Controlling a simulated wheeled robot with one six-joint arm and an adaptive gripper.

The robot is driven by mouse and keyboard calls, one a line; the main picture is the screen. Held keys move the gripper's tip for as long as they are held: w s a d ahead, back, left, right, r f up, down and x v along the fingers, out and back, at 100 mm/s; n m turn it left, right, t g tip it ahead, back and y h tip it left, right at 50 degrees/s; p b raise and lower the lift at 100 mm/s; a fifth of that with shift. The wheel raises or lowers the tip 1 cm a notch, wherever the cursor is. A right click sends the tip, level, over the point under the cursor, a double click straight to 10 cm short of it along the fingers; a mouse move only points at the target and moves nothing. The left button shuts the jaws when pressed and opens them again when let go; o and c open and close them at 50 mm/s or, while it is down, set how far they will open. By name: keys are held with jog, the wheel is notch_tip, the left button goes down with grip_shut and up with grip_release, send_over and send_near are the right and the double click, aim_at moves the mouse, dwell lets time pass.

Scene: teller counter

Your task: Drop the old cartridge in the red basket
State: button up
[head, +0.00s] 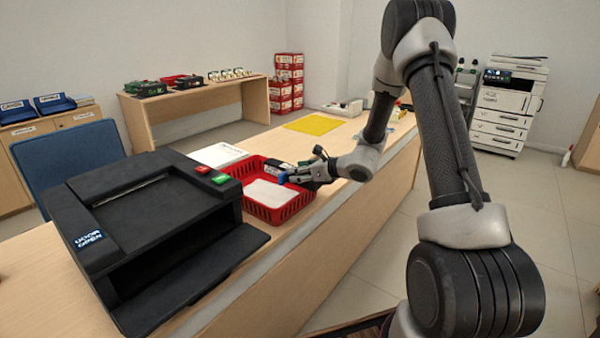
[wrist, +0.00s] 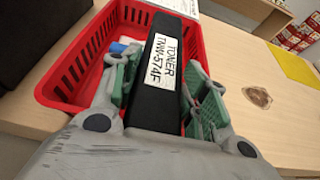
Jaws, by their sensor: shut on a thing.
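A black cartridge (wrist: 158,75) with a white label reading TONER TNW-574E is held lengthwise between the green-padded fingers of my gripper (wrist: 160,95). In the head view the cartridge (head: 277,167) shows only partly at the tips of my gripper (head: 302,173). The red basket (head: 293,207) stands on the counter, with a white sheet or liner inside. The cartridge is above the basket's far right part; the exact height is hard to tell. In the wrist view the basket (wrist: 80,62) lies left of and below the cartridge, whose far end overlaps its rim.
A black printer (head: 150,225) with green and red buttons stands left of the basket. A white paper (head: 218,155) lies behind the basket. A yellow mat (head: 314,124) lies farther along the counter. A small blue item (wrist: 118,47) shows beside the cartridge.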

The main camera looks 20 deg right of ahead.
jog(key=shift+f, duration=0.2)
jog(key=shift+f, duration=0.4)
jog(key=o, duration=1.5)
jog(key=shift+c, duration=0.2)
